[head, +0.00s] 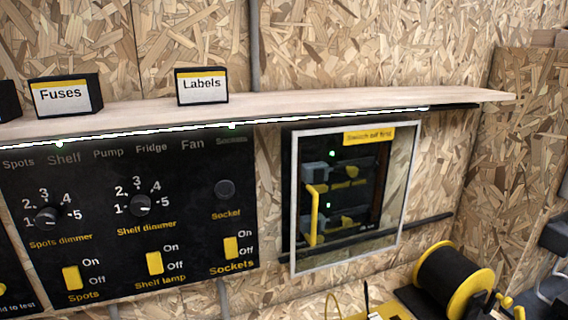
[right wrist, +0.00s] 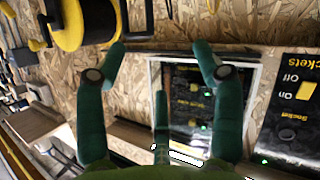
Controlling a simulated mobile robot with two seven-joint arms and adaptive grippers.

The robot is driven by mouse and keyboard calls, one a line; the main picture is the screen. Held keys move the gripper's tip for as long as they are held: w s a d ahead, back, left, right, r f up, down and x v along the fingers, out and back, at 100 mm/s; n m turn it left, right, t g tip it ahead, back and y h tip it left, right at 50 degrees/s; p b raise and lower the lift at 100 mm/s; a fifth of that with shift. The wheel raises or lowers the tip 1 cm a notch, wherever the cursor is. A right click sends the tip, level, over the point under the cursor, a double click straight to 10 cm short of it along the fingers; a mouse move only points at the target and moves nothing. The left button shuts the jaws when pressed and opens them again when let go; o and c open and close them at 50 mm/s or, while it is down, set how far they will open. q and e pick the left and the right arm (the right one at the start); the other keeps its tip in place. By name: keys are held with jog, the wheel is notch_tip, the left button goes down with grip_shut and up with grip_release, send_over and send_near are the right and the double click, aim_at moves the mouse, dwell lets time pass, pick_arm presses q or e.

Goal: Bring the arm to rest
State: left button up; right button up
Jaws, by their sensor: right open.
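My right gripper (right wrist: 160,50) shows in the right wrist view, its two green fingers spread wide apart with nothing between them. That view is upside down. Beyond the fingers is the framed clear-fronted cabinet (right wrist: 185,100), and neither fingertip visibly touches it. In the head view the same cabinet (head: 350,195) hangs on the wall, with a yellow handle (head: 314,214) on its left side. Neither gripper shows in the head view, and my left gripper is in no view.
A black switch panel (head: 130,215) with dials and yellow switches is left of the cabinet. A shelf (head: 330,101) above carries a Fuses box (head: 66,95) and a Labels box (head: 202,86). A yellow and black reel (head: 450,280) stands at the lower right.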

jog(key=s+a+f+m+g+y, duration=0.25)
jog(key=s+f+g, duration=0.75)
jog(key=s+f, duration=0.75)
jog(key=f, duration=0.9)
jog(key=s+f, duration=0.2)
jog(key=f, duration=1)
jog(key=s+d+f+g, duration=0.2)
jog(key=s+f, duration=1)
jog(key=s, duration=0.3)
jog(key=shift+s+d+h, duration=0.15)
jog(key=shift+d+h, duration=0.2)
jog(key=shift+d, duration=0.05)
jog(key=shift+n, duration=0.25)
jog(key=shift+a, duration=0.1)
